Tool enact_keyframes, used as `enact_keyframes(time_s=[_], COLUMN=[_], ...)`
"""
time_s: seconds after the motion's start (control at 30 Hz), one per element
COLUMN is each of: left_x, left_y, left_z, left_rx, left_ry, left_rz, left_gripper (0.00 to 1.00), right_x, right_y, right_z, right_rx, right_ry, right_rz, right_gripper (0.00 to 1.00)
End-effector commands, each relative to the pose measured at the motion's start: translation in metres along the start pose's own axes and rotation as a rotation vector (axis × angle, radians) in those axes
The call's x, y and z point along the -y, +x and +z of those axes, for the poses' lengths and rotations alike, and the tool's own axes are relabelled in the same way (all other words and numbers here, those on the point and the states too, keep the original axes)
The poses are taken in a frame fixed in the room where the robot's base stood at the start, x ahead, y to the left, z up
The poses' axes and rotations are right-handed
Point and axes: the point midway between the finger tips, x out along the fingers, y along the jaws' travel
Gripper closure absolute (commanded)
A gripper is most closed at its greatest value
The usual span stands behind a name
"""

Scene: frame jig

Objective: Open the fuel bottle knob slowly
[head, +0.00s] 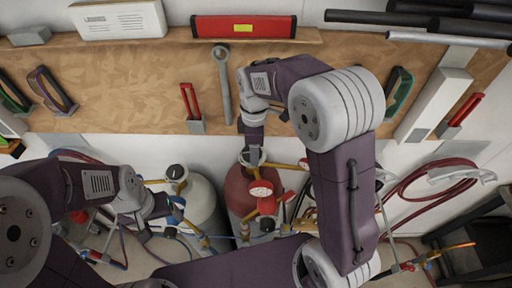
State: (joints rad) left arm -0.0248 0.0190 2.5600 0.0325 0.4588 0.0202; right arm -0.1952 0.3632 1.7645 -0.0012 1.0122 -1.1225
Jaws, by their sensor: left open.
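The red fuel bottle (236,195) stands below the wooden board, with brass fittings and a red-rimmed gauge (261,189) at its top. My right gripper (254,153) points down from above at the top of this bottle. It covers the knob there, so I cannot tell whether its jaws touch the knob or are shut on it. My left gripper (164,208) is open at the lower left, beside the grey bottle (203,205) and its fittings, away from the red bottle. No object shows held in it.
The grey bottle's dark-topped valve (176,173) stands left of the red bottle. Hoses surround both bottles, with a coiled red hose (440,180) at right. A wrench (222,85) and red-handled tool (189,102) hang on the board (130,75). A dark stand (470,235) is lower right.

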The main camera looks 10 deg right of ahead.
Motion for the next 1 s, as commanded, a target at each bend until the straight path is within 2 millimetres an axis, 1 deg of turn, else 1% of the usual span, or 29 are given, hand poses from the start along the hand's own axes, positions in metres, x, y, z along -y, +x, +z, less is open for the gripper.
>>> enact_keyframes(time_s=[0.03, 1.0], left_x=[0.000, 0.000], left_y=[-0.002, -0.017], left_z=[0.000, -0.002], left_rx=[0.000, 0.000], left_ry=[0.000, 0.000], left_rz=[0.000, 0.000], left_gripper=[0.23, 0.23], right_x=[-0.001, 0.000], right_y=[-0.001, 0.002], right_z=[-0.002, -0.003], right_rx=[-0.006, -0.005], right_ry=[-0.040, -0.961], right_rz=[0.004, -0.007], right_gripper=[0.85, 0.85])
